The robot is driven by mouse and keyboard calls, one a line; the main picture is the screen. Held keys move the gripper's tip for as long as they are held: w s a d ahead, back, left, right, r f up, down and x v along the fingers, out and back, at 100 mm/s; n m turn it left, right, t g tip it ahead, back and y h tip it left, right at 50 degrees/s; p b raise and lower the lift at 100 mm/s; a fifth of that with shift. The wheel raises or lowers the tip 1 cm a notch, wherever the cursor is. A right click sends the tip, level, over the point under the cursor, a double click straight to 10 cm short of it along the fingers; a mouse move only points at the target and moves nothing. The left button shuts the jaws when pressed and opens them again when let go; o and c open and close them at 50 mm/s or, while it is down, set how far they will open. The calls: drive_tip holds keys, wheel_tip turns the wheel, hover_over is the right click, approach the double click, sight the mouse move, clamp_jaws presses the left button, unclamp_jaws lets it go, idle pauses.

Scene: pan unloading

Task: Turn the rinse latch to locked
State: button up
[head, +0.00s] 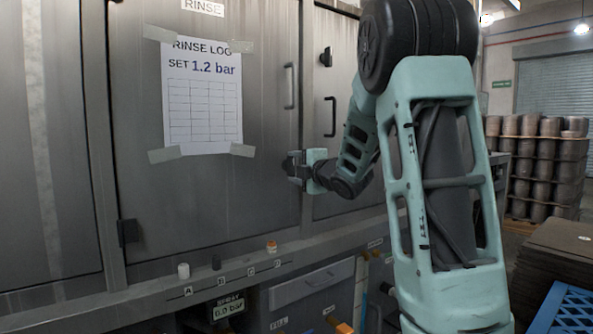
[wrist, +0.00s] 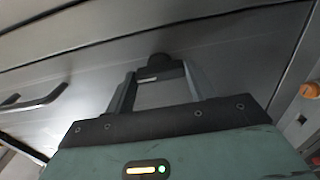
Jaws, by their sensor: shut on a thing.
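My gripper (head: 290,168) is at the right edge of the steel door labelled RINSE (head: 203,6), in the head view. In the wrist view my gripper (wrist: 160,80) has its two fingers closed in on a dark latch (wrist: 160,66), which I take to be the rinse latch. The latch's top shows between and beyond the fingertips. In the head view the fingers hide the latch, and I cannot tell whether it is turned to locked.
A vertical handle (head: 290,86) is above my gripper. Another black latch (head: 326,57) is on the neighbouring door. White (head: 183,271), black (head: 216,262) and orange (head: 271,246) knobs stand on the ledge below. A paper rinse log (head: 203,105) is taped to the door.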

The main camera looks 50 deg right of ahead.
drive_tip(key=o, duration=1)
drive_tip(key=p+v, duration=0.1)
drive_tip(key=v, duration=1.6)
drive_tip(key=shift+s+f, duration=0.1)
drive_tip(key=shift+s, duration=0.1)
